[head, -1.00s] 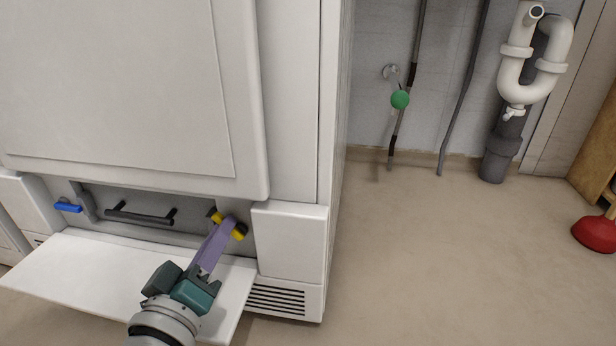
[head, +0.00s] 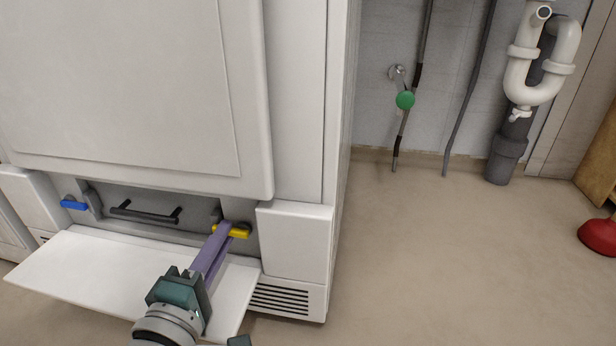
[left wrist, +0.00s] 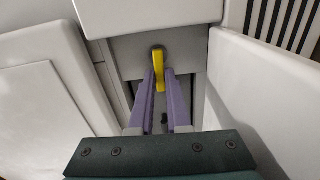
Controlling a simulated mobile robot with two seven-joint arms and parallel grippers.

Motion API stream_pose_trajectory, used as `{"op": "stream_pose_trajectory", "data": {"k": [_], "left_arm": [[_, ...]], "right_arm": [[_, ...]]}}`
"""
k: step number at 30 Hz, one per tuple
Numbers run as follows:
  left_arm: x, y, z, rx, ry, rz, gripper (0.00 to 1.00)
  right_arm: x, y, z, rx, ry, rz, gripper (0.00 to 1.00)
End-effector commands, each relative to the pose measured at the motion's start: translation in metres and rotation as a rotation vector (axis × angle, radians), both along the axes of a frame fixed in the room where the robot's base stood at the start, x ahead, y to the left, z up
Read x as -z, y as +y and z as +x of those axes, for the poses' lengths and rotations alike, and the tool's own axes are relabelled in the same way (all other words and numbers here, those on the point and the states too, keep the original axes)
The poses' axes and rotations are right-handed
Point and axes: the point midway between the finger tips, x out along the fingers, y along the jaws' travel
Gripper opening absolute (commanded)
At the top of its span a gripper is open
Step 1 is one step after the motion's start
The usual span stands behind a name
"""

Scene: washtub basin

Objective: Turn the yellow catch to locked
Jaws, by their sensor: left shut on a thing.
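The yellow catch (head: 238,231) is at the right end of the recess under the large white panel. In the head view it lies about level, where my left gripper (head: 220,230) reaches it with its purple fingers. In the left wrist view the yellow catch (left wrist: 159,68) stands between the fingertips of my left gripper (left wrist: 160,76), which is shut on it. The fingers cover part of the catch. A blue catch (head: 74,205) sits level at the left end of the recess.
A dark bar handle (head: 146,214) lies in the recess between the catches. A white flap (head: 90,275) is folded down below, under my left arm. A vent grille (head: 285,299) is at lower right. Open floor (head: 430,260) lies to the right.

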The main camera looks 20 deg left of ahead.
Motion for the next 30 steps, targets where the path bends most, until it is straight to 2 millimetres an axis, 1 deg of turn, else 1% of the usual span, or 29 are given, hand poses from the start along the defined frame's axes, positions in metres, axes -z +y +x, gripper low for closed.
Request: {"op": "stream_pose_trajectory", "data": {"k": [9, 20, 21, 28, 30], "left_arm": [[0.0016, -0.0001, 0.0000, 0.000, -0.012, -0.055, 0.00], [0.0017, -0.0001, 0.0000, -0.001, -0.012, -0.058, 0.00], [0.0017, -0.0002, 0.0001, -0.001, -0.013, -0.057, 0.19], [0.0015, -0.0002, 0.0001, 0.000, -0.012, -0.056, 0.45], [0.0014, -0.0001, 0.0000, 0.000, -0.012, -0.056, 0.45]], "right_arm": [[0.0000, -0.0001, 0.0000, 0.000, 0.000, 0.000, 1.00], [0.0001, -0.0001, 0.0000, 0.000, 0.000, 0.000, 1.00], [0.0001, -0.0001, 0.0000, 0.000, 0.000, 0.000, 1.00], [0.0000, -0.0001, 0.0000, 0.000, 0.000, 0.000, 1.00], [0.0000, -0.0001, 0.0000, 0.000, 0.000, 0.000, 1.00]]}}
